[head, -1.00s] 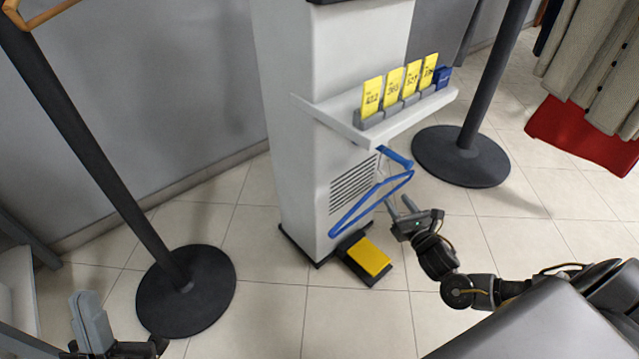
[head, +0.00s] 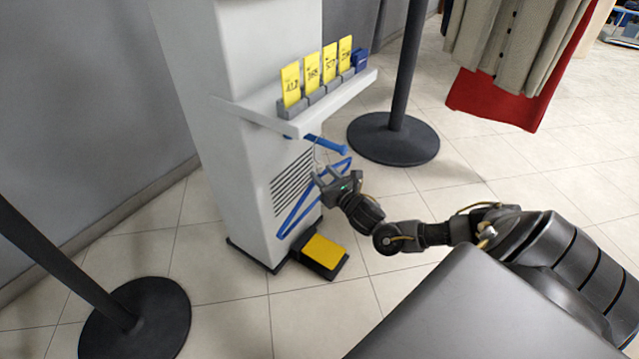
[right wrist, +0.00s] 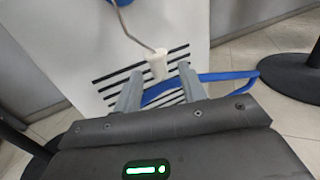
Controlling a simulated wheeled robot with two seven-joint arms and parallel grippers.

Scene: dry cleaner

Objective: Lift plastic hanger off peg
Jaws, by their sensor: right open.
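The blue plastic hanger (head: 298,206) hangs from a blue peg (head: 328,144) under the shelf on the white cabinet's side. In the right wrist view its bent metal hook (right wrist: 136,32) runs up to the peg (right wrist: 120,3), and its white neck (right wrist: 157,66) shows between my fingertips. The blue hanger body (right wrist: 228,77) passes behind my fingers. My right gripper (head: 323,178) is at the top of the hanger, open, with one finger on each side of the neck (right wrist: 157,84). Contact with the neck cannot be made out. My left gripper is out of view.
The white cabinet (head: 225,130) carries a shelf (head: 350,92) with yellow number cards (head: 312,72) above the peg. A yellow pedal (head: 323,251) sits below. Black post bases stand right (head: 393,140) and lower left (head: 135,320). Grey garments (head: 510,45) hang at upper right.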

